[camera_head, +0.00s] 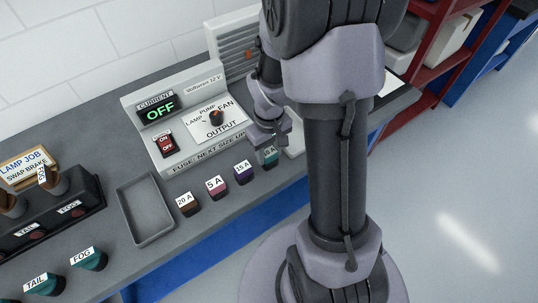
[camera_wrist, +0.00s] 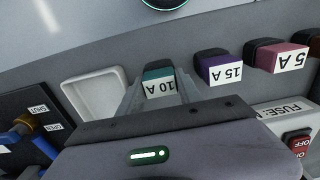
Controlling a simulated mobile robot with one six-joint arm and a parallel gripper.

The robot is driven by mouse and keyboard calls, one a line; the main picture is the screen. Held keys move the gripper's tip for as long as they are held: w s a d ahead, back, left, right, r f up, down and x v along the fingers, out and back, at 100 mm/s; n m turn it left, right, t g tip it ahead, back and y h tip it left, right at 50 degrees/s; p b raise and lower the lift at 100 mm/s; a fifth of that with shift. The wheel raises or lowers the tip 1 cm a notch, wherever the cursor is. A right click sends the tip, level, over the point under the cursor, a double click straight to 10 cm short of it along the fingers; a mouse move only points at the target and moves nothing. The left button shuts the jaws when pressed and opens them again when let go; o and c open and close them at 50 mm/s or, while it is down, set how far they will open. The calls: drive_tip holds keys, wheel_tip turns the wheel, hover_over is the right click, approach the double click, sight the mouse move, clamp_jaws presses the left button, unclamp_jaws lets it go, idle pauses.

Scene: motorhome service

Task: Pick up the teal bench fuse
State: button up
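The teal bench fuse (camera_head: 270,157), labelled 10 A, stands on the grey bench at the right end of a row of fuses in the head view. In the wrist view the teal fuse (camera_wrist: 158,80) shows between my two fingers, with its white label towards the camera. My gripper (camera_head: 268,144) points down at the fuse, partly hiding it in the head view. In the wrist view my gripper (camera_wrist: 160,88) has one finger on each side of the fuse. The fingers look open, and I see no clear grip on it.
A purple 15 A fuse (camera_head: 243,172) stands close beside the teal one, then a pink 5 A (camera_head: 216,187) and a brown 20 A (camera_head: 187,204). The power supply (camera_head: 185,115) stands behind the row. A white tray (camera_wrist: 95,95) lies on the teal fuse's other side.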

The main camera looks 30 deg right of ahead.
sight(268, 154)
drive_tip(key=c, duration=0.7)
drive_tip(key=shift+r, duration=0.4)
drive_tip(key=r, duration=0.1)
drive_tip(key=r+p, duration=0.2)
drive_tip(key=shift+s+a, duration=0.3)
drive_tip(key=shift+a, duration=0.1)
drive_tip(key=s+a+r+b, duration=0.1)
drive_tip(key=s+a+b, duration=0.3)
drive_tip(key=s+a, duration=0.5)
drive_tip(key=shift+s+a+r, duration=0.3)
drive_tip(key=shift+a+r, duration=0.1)
drive_tip(key=shift+a, duration=0.95)
